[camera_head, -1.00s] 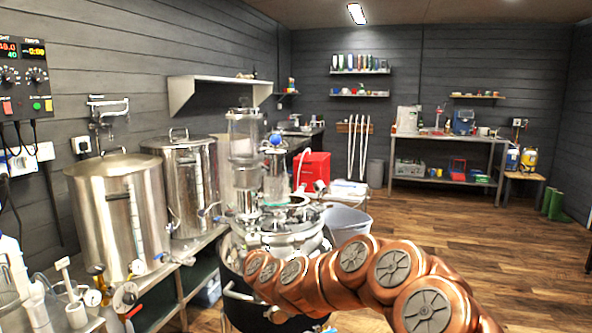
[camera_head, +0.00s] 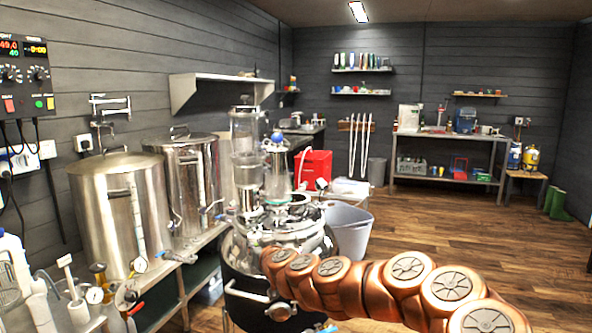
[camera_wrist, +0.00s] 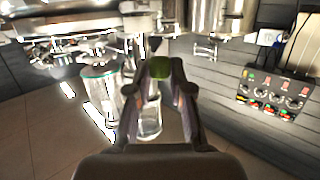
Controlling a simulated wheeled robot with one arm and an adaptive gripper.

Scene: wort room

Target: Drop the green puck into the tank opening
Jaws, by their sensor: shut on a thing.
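My gripper (camera_wrist: 160,78) is shut on the green puck (camera_wrist: 160,67), which sits between the fingertips in the wrist view. In the head view the far end of my arm stands at the front of the steel tank (camera_head: 290,228), and I cannot make out the gripper or puck there. The tank has a shiny lid with fittings and clear glass columns on and behind it. I cannot tell which fitting is its opening. In the wrist view, shiny metalwork fills the top, beyond the fingertips.
Two tall steel kettles (camera_head: 120,205) stand on the bench at left, with valves and gauges in front. A grey bin (camera_head: 349,230) and a red box (camera_head: 313,170) are behind the tank. A control panel (camera_wrist: 275,92) is on the wall. The wooden floor at right is clear.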

